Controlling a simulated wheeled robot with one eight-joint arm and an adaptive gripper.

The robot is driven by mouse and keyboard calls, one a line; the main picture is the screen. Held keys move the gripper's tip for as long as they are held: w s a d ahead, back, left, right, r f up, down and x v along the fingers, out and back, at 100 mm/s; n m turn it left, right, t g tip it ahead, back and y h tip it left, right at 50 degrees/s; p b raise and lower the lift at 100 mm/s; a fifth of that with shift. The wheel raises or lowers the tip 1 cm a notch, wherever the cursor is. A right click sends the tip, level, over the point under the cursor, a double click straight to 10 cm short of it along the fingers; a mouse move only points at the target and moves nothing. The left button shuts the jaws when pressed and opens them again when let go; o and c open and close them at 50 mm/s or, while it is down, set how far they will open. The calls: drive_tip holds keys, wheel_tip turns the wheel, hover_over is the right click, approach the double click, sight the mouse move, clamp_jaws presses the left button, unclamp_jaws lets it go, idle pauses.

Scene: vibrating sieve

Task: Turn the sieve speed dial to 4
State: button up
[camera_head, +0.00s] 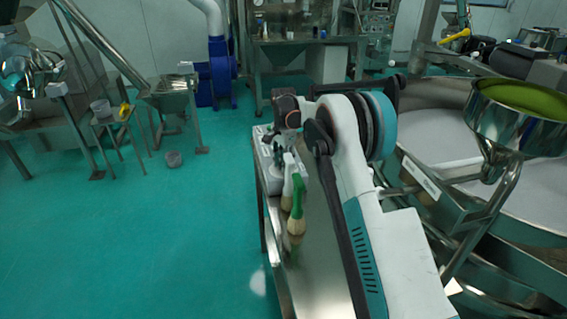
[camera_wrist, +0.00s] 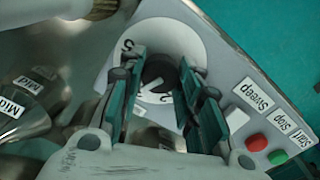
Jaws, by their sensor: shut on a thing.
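The black speed dial knob (camera_wrist: 160,71) sits on a round white dial face (camera_wrist: 181,38) in the wrist view. A white pointer mark on it points toward the lower left of that picture. A 5 shows at the face's left and a 2 below the knob; my fingers hide other figures, so I cannot tell the exact setting. My gripper (camera_wrist: 162,76) has its two fingers on either side of the knob, shut on it.
A red button (camera_wrist: 257,142) and a green button (camera_wrist: 277,157) are close right of my fingers, beside Sweep, Stop and Start labels. A green-handled brush (camera_head: 298,203) stands on the table (camera_head: 310,265).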

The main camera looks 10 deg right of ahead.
drive_tip(key=shift+m, duration=2.2)
drive_tip(key=o, duration=1.1)
drive_tip(key=shift+r, duration=0.1)
wheel_tip(320, 180, up, 12)
drive_tip(key=shift+f, duration=0.1)
